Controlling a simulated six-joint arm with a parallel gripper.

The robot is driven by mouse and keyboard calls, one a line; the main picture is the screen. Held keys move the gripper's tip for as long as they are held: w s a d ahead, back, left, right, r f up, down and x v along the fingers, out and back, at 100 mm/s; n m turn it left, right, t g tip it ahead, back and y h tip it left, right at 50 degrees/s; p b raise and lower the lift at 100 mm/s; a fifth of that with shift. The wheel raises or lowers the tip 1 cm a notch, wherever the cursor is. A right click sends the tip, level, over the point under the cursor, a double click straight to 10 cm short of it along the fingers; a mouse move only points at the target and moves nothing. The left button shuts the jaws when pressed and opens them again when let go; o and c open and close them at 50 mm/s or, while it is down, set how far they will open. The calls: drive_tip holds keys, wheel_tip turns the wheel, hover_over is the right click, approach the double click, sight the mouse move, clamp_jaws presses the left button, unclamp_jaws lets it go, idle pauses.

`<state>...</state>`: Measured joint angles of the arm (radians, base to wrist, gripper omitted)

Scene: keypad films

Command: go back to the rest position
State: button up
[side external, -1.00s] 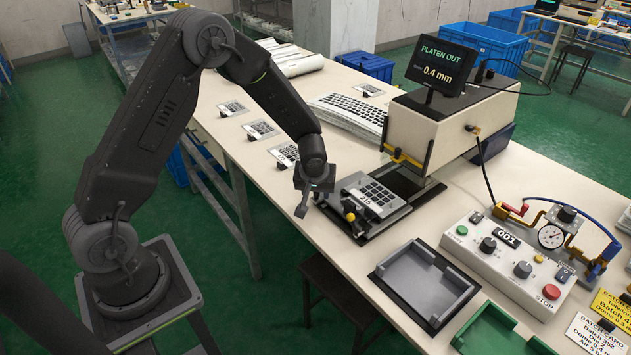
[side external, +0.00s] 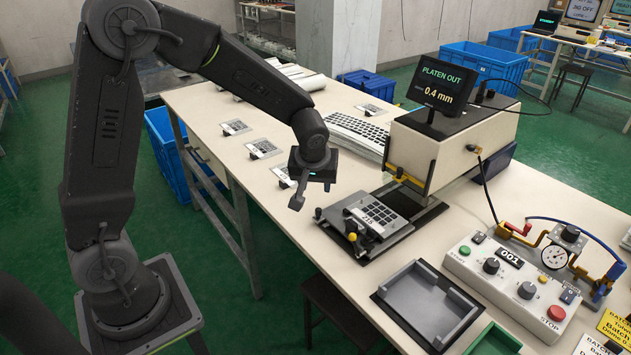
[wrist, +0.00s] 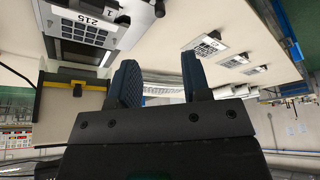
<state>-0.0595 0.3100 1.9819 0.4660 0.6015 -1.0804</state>
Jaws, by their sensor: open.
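My gripper (side external: 305,185) hangs over the front edge of the bench in the side view, to the left of the platen tray and above it. In the wrist view its two dark fingers (wrist: 160,82) stand apart with nothing between them. A keypad film (side external: 376,213) with a dark grid of keys lies on the metal platen tray (side external: 399,232), in front of the press. The film, marked 215, also shows at the top left of the wrist view (wrist: 85,30).
The press (side external: 438,150) bears a display reading PLATEN OUT 0.4 mm. A grey tray (side external: 465,325) and a control box (side external: 510,280) stand to the right. Several film cards (side external: 264,148) lie along the bench's left side. The air left of the bench looks clear.

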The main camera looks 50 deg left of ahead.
drive_tip(key=s+d+r+m+t+h, duration=0.1)
drive_tip(key=s+d+r+m, duration=0.2)
drive_tip(key=s+r, duration=0.4)
drive_tip(key=s+d+r+m+t+h, duration=0.1)
drive_tip(key=s+d+r+m, duration=0.3)
drive_tip(key=s, duration=1)
wheel_tip(320, 180, up, 3)
drive_tip(key=shift+s+d+r+m+h, duration=0.1)
drive_tip(key=shift+s+d+m+h, duration=0.1)
drive_tip(key=shift+m+h, duration=0.6)
